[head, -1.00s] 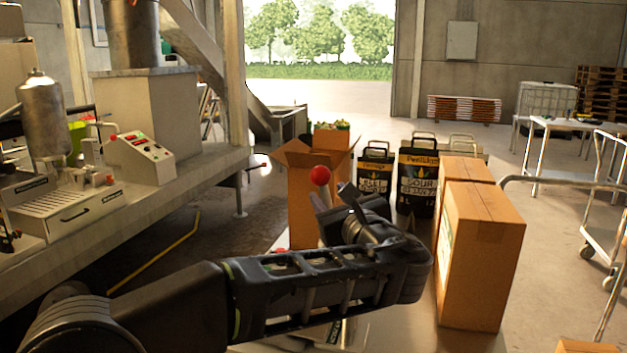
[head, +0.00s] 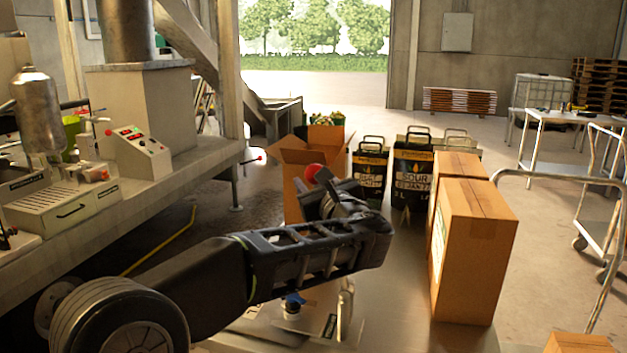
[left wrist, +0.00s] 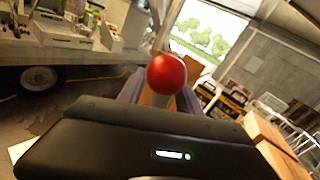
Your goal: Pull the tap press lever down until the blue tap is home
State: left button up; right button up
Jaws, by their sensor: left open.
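The tap press lever ends in a red ball knob (head: 313,172), which shows just beyond my left gripper in the head view. In the left wrist view the red knob (left wrist: 166,74) is large and lies in line with the gap between the fingers. My left gripper (head: 338,187) is open; I cannot tell whether it touches the lever. A small blue part, probably the blue tap (head: 293,301), shows below my left forearm, near the press base (head: 270,325). My arm hides most of the press and the lever's shaft. My right gripper is not in view.
Cardboard boxes (head: 474,250) stand on the right of the table (head: 395,300). An open carton (head: 293,185) and black bags (head: 412,170) stand behind the gripper. A machine bench (head: 75,220) lies to the left. A metal trolley (head: 590,240) is at far right.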

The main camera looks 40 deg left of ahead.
pick_arm(q)
jog(key=shift+c, duration=0.5)
jog(key=c, duration=0.7)
grip_shut()
